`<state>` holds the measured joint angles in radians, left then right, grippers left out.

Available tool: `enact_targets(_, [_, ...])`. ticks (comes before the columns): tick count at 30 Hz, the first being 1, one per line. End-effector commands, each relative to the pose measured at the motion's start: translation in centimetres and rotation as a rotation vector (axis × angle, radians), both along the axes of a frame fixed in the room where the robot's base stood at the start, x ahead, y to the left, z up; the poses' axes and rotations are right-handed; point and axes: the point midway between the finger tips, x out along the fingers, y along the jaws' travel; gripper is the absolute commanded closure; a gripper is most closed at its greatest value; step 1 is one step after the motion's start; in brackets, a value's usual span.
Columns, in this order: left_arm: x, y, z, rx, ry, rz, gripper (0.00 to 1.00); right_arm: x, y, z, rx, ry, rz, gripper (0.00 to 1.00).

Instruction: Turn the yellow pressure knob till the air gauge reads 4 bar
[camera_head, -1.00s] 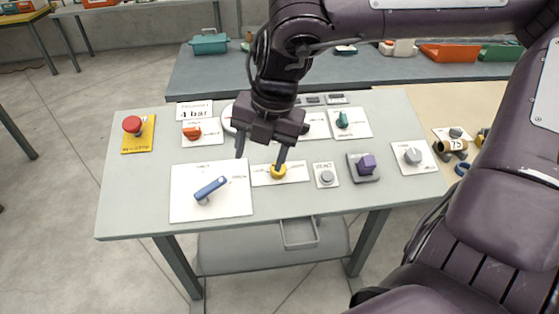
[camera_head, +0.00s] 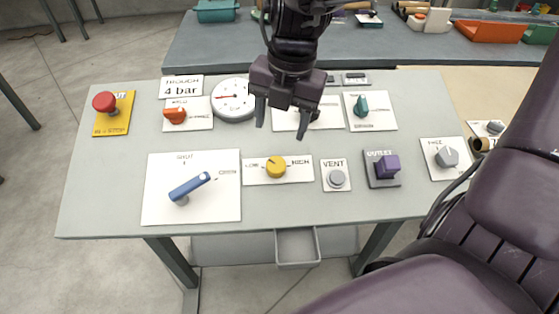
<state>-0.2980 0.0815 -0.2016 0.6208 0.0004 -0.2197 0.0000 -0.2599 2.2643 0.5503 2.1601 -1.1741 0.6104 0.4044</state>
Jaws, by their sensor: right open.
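The yellow pressure knob (camera_head: 276,167) sits on a white plate marked LOW on its left and HIGH on its right. Its pointer mark is too small to read surely. The round white air gauge (camera_head: 234,98) stands behind it to the left; its red needle points left, and its numbers are too small to read. A card (camera_head: 182,87) reads 4 bar. My right gripper (camera_head: 282,124) is open and empty, above and behind the knob, apart from it. My left gripper is not in view.
Around the knob are a blue lever (camera_head: 190,187), a grey VENT button (camera_head: 337,178), a purple OUTLET knob (camera_head: 387,166), an orange knob (camera_head: 175,115), a teal knob (camera_head: 361,105), a grey dial (camera_head: 447,157) and a red stop button (camera_head: 104,101). The panel's front strip is bare.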

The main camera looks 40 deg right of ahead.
Motion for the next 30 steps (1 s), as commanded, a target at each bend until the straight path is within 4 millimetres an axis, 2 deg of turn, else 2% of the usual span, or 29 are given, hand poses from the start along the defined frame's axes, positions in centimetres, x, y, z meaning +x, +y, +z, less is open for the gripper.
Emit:
enact_targets(1, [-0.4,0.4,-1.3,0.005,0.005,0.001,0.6,0.0,0.0,-1.3,0.0,0.0,0.0,0.41])
enact_targets(2, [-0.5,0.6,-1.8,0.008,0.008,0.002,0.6,0.0,0.0,-1.8,0.0,0.0,0.0,0.41])
enact_targets(7, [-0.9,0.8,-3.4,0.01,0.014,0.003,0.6,0.0,0.0,-3.3,0.0,0.0,0.0,0.41])
enact_targets(13, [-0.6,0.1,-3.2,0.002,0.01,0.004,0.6,0.1,0.0,-4.7,0.001,0.004,-0.001,0.41])
enact_targets(24, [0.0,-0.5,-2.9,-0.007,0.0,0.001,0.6,0.6,0.4,-10.1,0.001,0.004,-0.001,0.41])
enact_targets(30, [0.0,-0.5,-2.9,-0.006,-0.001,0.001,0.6,0.7,0.5,-11.0,0.0,0.001,-0.001,0.41])
